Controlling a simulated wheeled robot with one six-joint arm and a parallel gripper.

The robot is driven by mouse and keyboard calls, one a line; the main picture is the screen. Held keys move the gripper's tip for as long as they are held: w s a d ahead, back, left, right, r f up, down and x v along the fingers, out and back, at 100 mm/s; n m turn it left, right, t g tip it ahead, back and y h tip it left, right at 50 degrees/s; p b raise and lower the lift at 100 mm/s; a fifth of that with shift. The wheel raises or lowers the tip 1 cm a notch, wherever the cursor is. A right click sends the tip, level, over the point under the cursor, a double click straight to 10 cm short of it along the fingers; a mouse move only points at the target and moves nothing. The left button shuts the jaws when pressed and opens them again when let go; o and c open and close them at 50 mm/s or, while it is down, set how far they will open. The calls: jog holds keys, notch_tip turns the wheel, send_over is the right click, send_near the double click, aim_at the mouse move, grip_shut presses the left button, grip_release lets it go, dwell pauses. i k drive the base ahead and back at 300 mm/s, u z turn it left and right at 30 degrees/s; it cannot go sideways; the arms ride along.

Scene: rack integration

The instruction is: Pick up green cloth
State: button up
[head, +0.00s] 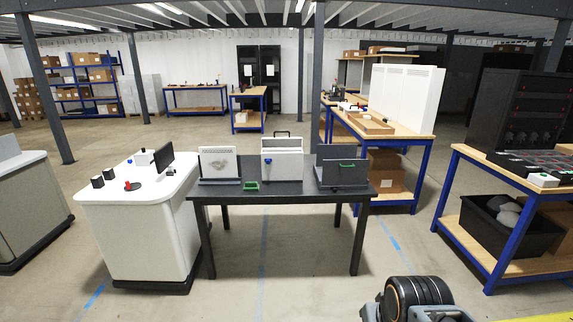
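A small green object (250,186) lies near the front edge of the black table (290,196), left of the white box. It is too small to tell whether it is cloth. Another green piece (347,165) shows at the grey upright panel on the right of the same table; its kind is also unclear. No clearly recognisable green cloth shows elsewhere. Part of my arm shows at the bottom right, well in front of the table. My gripper's fingers are not in view.
A white box (282,165) and grey panel (343,175) stand on the black table. A white counter (140,230) adjoins it at left. Blue-framed workbenches (500,235) stand at right. The floor in front of the black table is clear.

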aim_at(249, 186)
jog(key=i, duration=3.55)
jog(key=u, duration=2.35)
